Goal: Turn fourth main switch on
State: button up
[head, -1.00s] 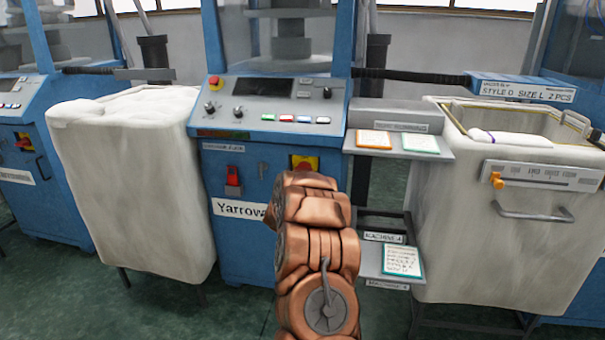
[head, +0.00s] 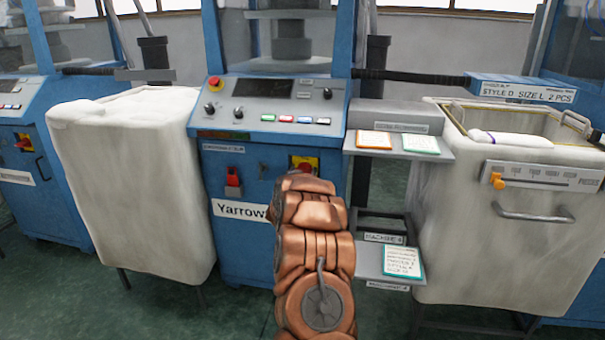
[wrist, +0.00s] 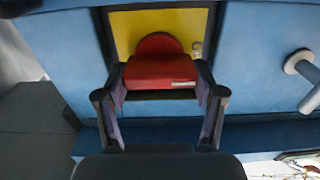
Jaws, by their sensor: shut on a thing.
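The main switch is a red rotary handle on a yellow plate, low on the blue front of the Yarrow machine. In the head view the switch (head: 304,165) shows just above my arm, which hides part of it. In the wrist view the red handle (wrist: 160,68) fills the space between the two dark fingers. My gripper (wrist: 160,88) is shut on this handle, one finger at each side. In the head view my copper-coloured arm hides the fingers.
A control panel (head: 270,105) with knobs, coloured buttons and a red stop button sits above. A red lever (head: 233,183) is left of the switch. A grey hook-like part (wrist: 300,65) juts out at right in the wrist view. Pale bins (head: 130,180) flank the machine.

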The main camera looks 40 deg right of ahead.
jog(key=c, duration=0.3)
jog(key=shift+c, duration=0.2)
